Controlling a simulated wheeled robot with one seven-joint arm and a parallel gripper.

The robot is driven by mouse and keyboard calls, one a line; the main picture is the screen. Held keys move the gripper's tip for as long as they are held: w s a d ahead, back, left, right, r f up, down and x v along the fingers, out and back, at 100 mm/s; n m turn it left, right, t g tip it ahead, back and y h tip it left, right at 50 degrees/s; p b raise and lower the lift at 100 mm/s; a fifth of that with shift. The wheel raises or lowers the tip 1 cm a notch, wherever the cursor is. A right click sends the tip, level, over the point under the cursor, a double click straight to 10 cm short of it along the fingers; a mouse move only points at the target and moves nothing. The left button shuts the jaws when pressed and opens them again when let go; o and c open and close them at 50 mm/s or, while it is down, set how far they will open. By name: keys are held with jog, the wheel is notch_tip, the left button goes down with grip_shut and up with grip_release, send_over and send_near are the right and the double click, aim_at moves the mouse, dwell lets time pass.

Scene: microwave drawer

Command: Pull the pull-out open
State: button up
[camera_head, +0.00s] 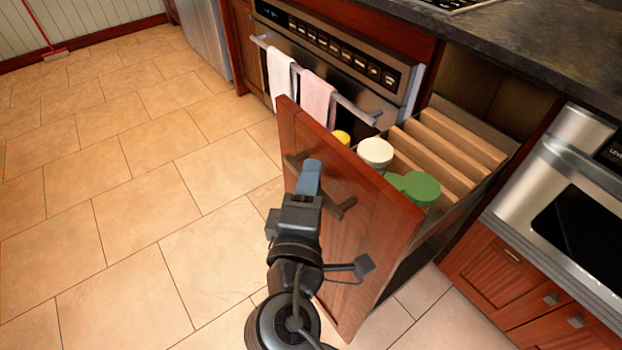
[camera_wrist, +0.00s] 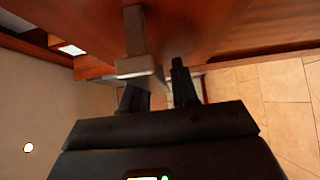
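The pull-out (camera_head: 345,225) is a tall cabinet unit with a reddish wood front. It stands drawn well out from under the counter, its inside showing. Its dark bar handle (camera_head: 341,210) runs slantwise across the front. My gripper (camera_head: 309,172) is at the handle, in front of the panel. In the wrist view the two dark fingers (camera_wrist: 160,88) are apart with a gap between them. The grey handle (camera_wrist: 137,45) overlaps the left finger there, and I see nothing clamped between the tips. Whether a finger touches the handle is unclear.
Inside the pull-out are a green container (camera_head: 420,188), a white-topped one (camera_head: 375,152), a yellow one (camera_head: 341,136) and wooden slats (camera_head: 440,150). An oven with a towel bar (camera_head: 345,105) is left of it, a steel appliance (camera_head: 545,180) right. Tiled floor (camera_head: 130,220) is clear at left.

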jog(key=shift+o, duration=1.2)
jog(key=s+a, duration=0.1)
jog(key=s, duration=0.6)
jog(key=shift+s, duration=0.35)
jog(key=shift+a, duration=0.15)
